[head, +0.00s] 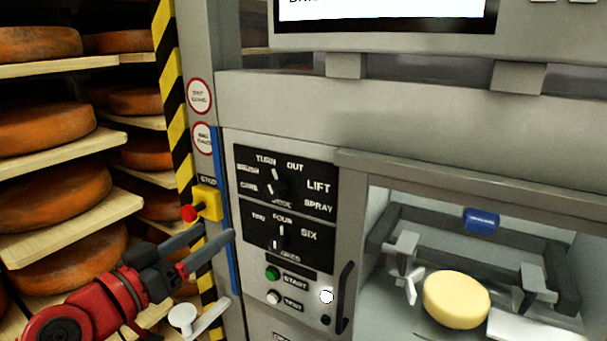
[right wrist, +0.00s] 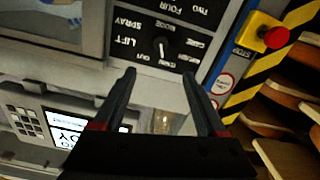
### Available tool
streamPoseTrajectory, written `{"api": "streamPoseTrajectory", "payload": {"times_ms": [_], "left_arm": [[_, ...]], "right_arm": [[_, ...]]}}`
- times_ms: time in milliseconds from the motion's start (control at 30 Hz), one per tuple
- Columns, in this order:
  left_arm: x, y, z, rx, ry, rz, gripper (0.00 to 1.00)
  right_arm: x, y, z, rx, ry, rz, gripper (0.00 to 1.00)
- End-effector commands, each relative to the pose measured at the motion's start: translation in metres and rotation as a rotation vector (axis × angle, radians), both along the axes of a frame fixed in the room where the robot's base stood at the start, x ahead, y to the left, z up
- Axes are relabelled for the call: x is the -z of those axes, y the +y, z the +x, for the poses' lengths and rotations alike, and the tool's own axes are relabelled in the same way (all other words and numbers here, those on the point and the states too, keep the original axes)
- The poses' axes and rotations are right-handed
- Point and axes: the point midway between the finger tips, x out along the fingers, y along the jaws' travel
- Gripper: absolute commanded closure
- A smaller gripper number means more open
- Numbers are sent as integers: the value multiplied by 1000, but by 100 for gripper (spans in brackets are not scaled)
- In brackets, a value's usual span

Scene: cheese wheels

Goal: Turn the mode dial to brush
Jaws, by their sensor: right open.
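The mode dial (head: 279,188) is a black knob with a white pointer on the upper black panel. Words ring it, among them TURN, OUT, LIFT and SPRAY; BRUSH appears to be at its upper left. In the right wrist view the dial (right wrist: 162,46) appears upside down, its pointer towards TURN. My right gripper (head: 214,233) is open and empty, left of the panel and apart from the dial. In its wrist view its two fingers (right wrist: 160,73) reach towards the panel, with the dial beyond the gap. My left gripper is not in view.
A second dial (head: 277,239) sits below, above a green start button (head: 272,273) and a white test button (head: 274,297). A red stop button (head: 188,213) on a yellow box is near my gripper. Cheese shelves (head: 60,158) stand left; a pale cheese (head: 456,299) lies in the machine bay.

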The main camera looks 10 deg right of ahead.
Motion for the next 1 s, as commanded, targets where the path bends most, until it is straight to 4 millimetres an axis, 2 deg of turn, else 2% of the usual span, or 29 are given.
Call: {"api": "streamPoseTrajectory", "payload": {"times_ms": [167, 700, 833, 1000], "left_arm": [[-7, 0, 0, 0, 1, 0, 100], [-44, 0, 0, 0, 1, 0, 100], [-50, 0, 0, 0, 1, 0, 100], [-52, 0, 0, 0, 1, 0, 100]], "right_arm": [[-2, -14, 15, 11, -1, -3, 26], [-3, -85, 114, 7, 0, -2, 26], [-2, -96, 129, 8, 1, -2, 26], [0, -102, 137, 6, 2, -1, 26]]}}
